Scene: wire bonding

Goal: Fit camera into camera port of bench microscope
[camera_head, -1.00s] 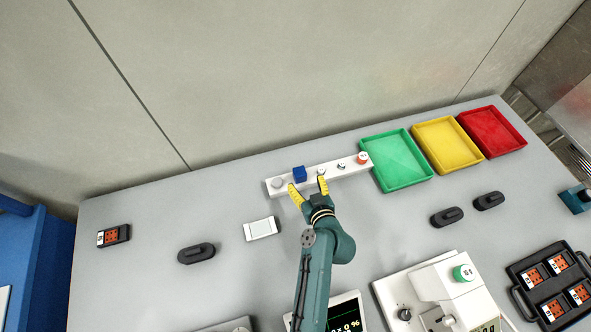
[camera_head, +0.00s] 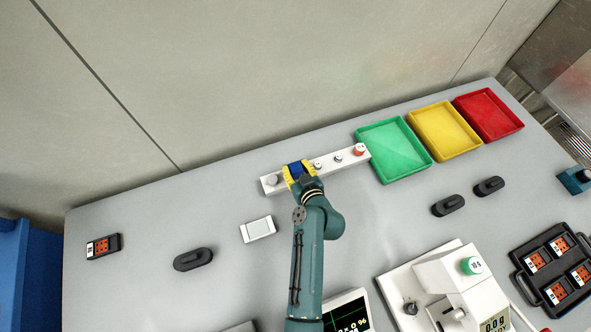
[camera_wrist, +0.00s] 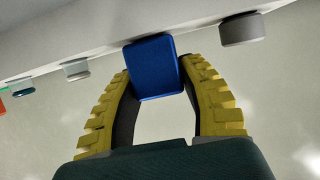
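A small blue block (camera_head: 296,169), perhaps the camera, sits on the white strip at the back of the bench. In the wrist view the block (camera_wrist: 154,68) stands between my yellow fingertips. My gripper (camera_head: 299,173) reaches it from the front. In the wrist view both finger pads of my gripper (camera_wrist: 160,85) appear to touch the block's sides, so it looks shut on it. The block still seems to rest against the strip. I see no bench microscope with a camera port that I can make out.
The white strip (camera_head: 329,169) also bears several small round pieces. Green (camera_head: 392,150), yellow (camera_head: 444,132) and red (camera_head: 488,115) trays stand at the back right. A white balance (camera_head: 447,285) and a black tray (camera_head: 524,290) stand front right. Black holders lie about.

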